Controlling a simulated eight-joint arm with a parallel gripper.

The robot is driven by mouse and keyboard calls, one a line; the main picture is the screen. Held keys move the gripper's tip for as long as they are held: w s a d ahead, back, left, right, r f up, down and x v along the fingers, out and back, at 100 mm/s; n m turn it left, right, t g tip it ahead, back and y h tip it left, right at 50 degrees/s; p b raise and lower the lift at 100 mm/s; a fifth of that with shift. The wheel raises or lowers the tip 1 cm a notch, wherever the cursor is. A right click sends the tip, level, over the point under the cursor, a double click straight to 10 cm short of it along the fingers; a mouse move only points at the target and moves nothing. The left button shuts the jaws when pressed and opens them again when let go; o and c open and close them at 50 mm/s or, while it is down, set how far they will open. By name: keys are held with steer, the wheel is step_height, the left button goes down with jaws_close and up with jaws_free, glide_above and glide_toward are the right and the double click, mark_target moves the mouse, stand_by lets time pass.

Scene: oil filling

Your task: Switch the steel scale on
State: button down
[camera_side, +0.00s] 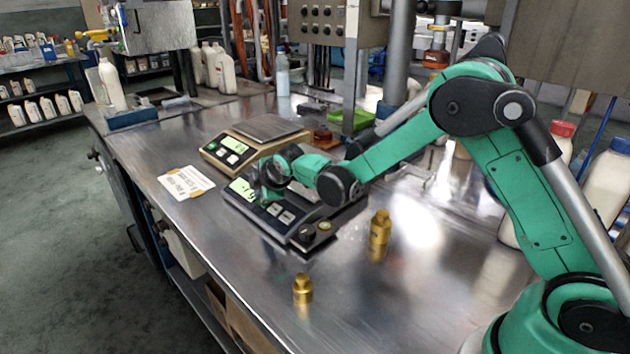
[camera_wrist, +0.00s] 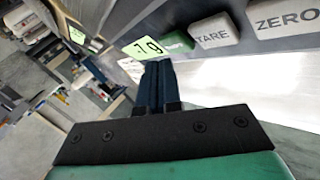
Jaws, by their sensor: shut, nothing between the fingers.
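The nearer scale, a dark flat unit with a grey front panel (camera_side: 300,238), stands on the bench in the side view; I take it as the steel scale. Its display (camera_side: 241,189) is lit green. In the wrist view, a lit display (camera_wrist: 145,47) shows a small reading in g, beside a green button (camera_wrist: 177,42), a TARE button (camera_wrist: 214,31) and a ZERO button (camera_wrist: 280,17). My gripper (camera_wrist: 158,68) is shut and empty, its tips close to the green button and display. I cannot tell whether they touch. In the side view, my gripper (camera_side: 266,192) partly hides the panel.
A beige scale (camera_side: 253,140) with a lit display stands just behind. Two brass weights, one larger (camera_side: 379,236) and one smaller (camera_side: 302,288), stand in front on the bench. A paper label (camera_side: 186,182) lies left. The bench's front right is clear.

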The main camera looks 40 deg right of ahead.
steer(key=shift+r, duration=0.15)
steer(key=shift+a+r, duration=0.3)
steer(key=shift+r, duration=0.5)
steer(key=shift+a+r, duration=0.3)
steer(key=shift+r, duration=0.45)
steer(key=shift+a+r, duration=0.3)
steer(key=shift+r, duration=0.5)
steer(key=s+d+r+m+g, duration=0.1)
steer(key=s+r+m, duration=0.2)
steer(key=s, duration=0.3)
steer(key=s+d+r+m, duration=0.1)
steer(key=s+r+m, duration=0.25)
steer(key=s, duration=0.35)
steer(key=s+f+m+g+y, duration=0.1)
steer(key=s+f+m, duration=0.2)
steer(key=s+m, duration=0.3)
steer(key=s, duration=0.5)
